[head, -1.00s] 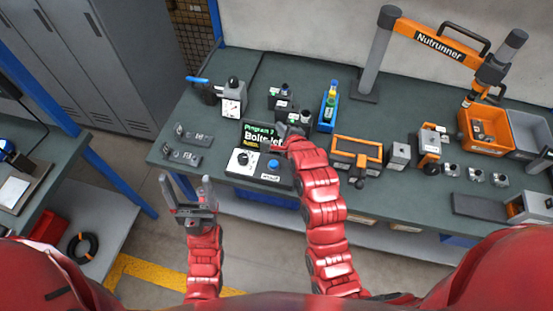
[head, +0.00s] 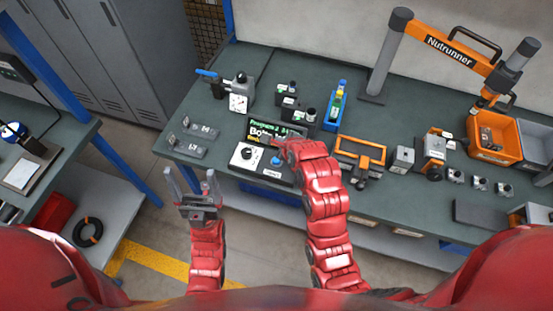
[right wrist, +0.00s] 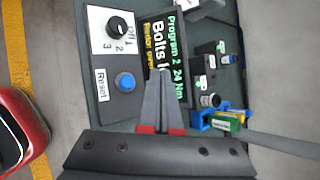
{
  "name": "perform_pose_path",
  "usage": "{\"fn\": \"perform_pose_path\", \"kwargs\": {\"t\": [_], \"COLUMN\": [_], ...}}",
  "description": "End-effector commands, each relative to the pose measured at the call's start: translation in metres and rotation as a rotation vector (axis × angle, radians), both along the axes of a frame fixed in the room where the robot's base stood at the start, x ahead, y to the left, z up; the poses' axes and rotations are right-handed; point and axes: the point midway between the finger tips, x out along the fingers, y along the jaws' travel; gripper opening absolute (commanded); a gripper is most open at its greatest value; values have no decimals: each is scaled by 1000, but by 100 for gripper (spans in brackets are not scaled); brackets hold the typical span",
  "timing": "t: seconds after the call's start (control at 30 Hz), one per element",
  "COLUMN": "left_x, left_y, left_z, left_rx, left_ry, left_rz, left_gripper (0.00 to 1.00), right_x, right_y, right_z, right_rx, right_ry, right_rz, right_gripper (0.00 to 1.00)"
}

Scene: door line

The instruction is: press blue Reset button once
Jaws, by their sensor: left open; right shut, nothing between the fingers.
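The blue Reset button (head: 277,161) sits on the dark control box (head: 262,171), right of a black selector dial (head: 247,154). The button (right wrist: 125,82) shows clearly in the right wrist view, next to its "Reset" label (right wrist: 102,85). My right gripper (right wrist: 160,82) is shut and empty, its tips over the edge of the screen beside the button. In the head view my right gripper (head: 282,148) is just above and right of the button; whether it touches anything cannot be told. My left gripper (head: 190,172) is open and empty in front of the bench.
The lit screen (head: 275,131) reads "Program 2". A blue holder with bottles (head: 334,108) and dark small units (head: 290,100) stand behind. An orange frame (head: 360,153) is to the right. Two grey plates (head: 190,138) lie left of the box.

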Motion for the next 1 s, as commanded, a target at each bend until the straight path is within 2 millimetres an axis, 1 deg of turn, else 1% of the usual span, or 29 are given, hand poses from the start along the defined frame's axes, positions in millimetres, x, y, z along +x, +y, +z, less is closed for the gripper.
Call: {"fn": "perform_pose_path", "kwargs": {"t": [0.03, 0.17, 0.3, 0.53, 0.67, 1.0], "left_x": [0, 0, 0, 0, 0, 0], "left_y": [0, 0, 0, 0, 0, 0], "left_z": [-4, -11, -18, -30, -32, -31], "left_rx": [0, 0, 0, 0, 0, 0], "left_ry": [0, 0, 0, 0, 0, 0], "left_rz": [0, 0, 0, 0, 0, 0], "left_gripper": [82, 82, 82, 82, 82, 82], "right_x": [0, 0, -1, 0, 0, 0], "right_y": [0, 0, -1, 0, 0, 0], "right_z": [-8, -24, -45, -72, -79, -78], "right_rx": [-2, -2, -3, 3, 1, 1], "right_ry": [2, 1, 2, 1, 1, 0], "right_rz": [1, 0, 1, -1, -1, 1], "right_gripper": [0, 0, 0, 0, 0, 0]}}
